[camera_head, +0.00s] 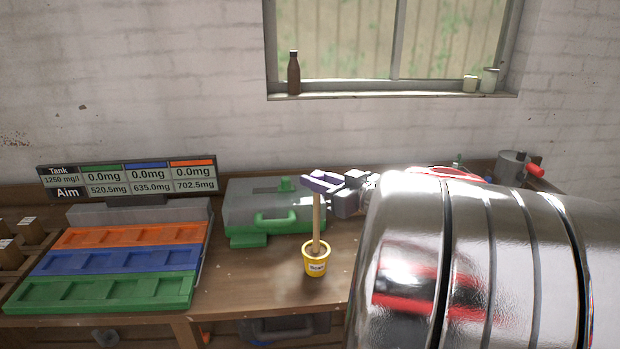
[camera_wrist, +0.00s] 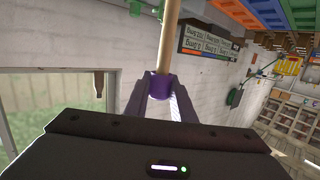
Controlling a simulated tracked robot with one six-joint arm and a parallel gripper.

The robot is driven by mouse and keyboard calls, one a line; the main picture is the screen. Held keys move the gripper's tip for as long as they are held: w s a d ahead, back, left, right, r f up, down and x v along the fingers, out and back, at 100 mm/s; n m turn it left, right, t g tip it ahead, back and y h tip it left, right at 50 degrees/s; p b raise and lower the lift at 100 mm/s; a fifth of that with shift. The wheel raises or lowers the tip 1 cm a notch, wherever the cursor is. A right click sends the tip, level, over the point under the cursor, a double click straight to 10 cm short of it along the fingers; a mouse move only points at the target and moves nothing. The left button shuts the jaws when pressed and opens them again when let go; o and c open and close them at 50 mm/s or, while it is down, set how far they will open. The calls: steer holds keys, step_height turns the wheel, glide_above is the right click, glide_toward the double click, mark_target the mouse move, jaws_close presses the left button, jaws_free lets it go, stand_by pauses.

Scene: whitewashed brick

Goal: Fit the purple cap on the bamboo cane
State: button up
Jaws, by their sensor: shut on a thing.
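The bamboo cane (camera_head: 316,225) stands upright in a small yellow pot (camera_head: 316,264) on the workbench. My gripper (camera_head: 320,182) is at the cane's top end, reaching in from the right. In the wrist view, my gripper (camera_wrist: 160,92) is shut on the purple cap (camera_wrist: 160,84), held between both fingertips. The cane (camera_wrist: 170,35) runs from the cap's open side in line with it. The cap's rim meets the cane's end in this view; how deep the cane sits inside is hidden. In the head view, the cap blends with the purple fingers.
A green and grey case (camera_head: 272,212) stands just behind the cane. A tray with orange, blue and green rows (camera_head: 115,262) and a display board (camera_head: 128,180) are at the left. A brown bottle (camera_head: 294,74) stands on the windowsill. My shiny arm hides the bench's right part.

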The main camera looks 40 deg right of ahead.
steer(key=shift+f, duration=0.15)
steer(key=o, duration=1.1)
steer(key=shift+c, duration=0.2)
steer(key=shift+s, duration=0.15)
steer(key=s+r, duration=0.2)
steer(key=s, duration=1.1)
steer(key=shift+s, duration=0.2)
